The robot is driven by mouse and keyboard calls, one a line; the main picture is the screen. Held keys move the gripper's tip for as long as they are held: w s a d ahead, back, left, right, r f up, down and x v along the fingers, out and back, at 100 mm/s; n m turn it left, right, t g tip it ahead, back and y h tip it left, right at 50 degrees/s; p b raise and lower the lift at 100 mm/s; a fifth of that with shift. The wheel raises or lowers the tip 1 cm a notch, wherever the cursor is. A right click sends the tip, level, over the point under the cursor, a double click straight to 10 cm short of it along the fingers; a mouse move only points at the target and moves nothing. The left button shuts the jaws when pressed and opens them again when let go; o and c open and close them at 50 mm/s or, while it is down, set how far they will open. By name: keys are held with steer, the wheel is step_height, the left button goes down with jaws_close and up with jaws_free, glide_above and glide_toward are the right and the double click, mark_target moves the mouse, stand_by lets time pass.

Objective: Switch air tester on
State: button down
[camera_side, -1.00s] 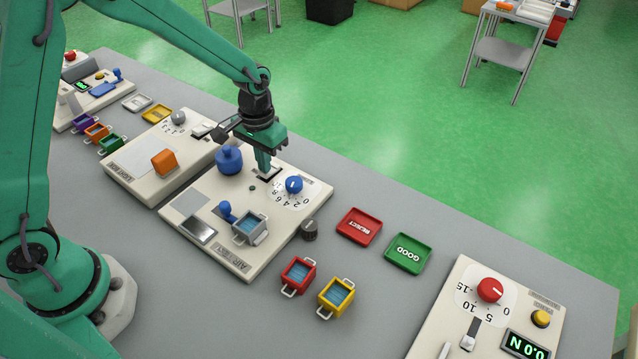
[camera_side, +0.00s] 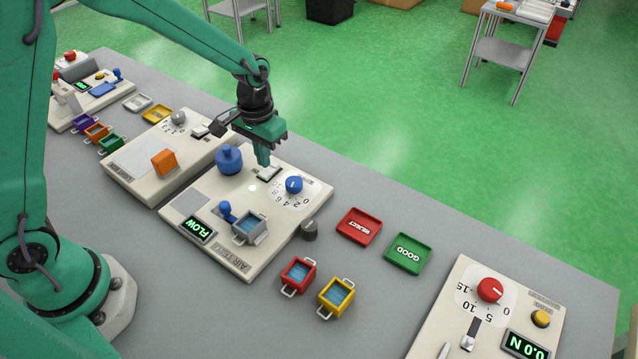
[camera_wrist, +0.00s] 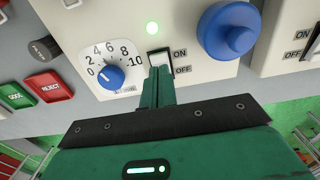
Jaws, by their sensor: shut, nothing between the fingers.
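The air tester (camera_side: 222,260) is a cream panel in the middle of the bench. The blue dial (camera_side: 294,185) points near 0.
A large blue knob (camera_side: 229,160) stands beside the switch. A grey tray (camera_side: 249,229) with blue filling sits on the panel. Red (camera_side: 298,274) and yellow (camera_side: 336,296) trays, a REJECT tray (camera_side: 359,226) and a GOOD tray (camera_side: 407,253) lie to the right.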

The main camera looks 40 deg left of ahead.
mark_target(264, 172)
steer(key=shift+r, duration=2.5)
steer(key=shift+r, duration=0.1)
steer(key=s+a+r+t, duration=0.2)
steer(key=s+a+r, duration=0.1)
steer(key=s+r, duration=0.4)
steer(key=s+a+r+t, duration=0.2)
steer(key=s+r, duration=0.5)
steer(key=s, duration=0.5)
steer(key=shift+s+a+t, duration=0.4)
steer(key=shift+t, duration=0.4)
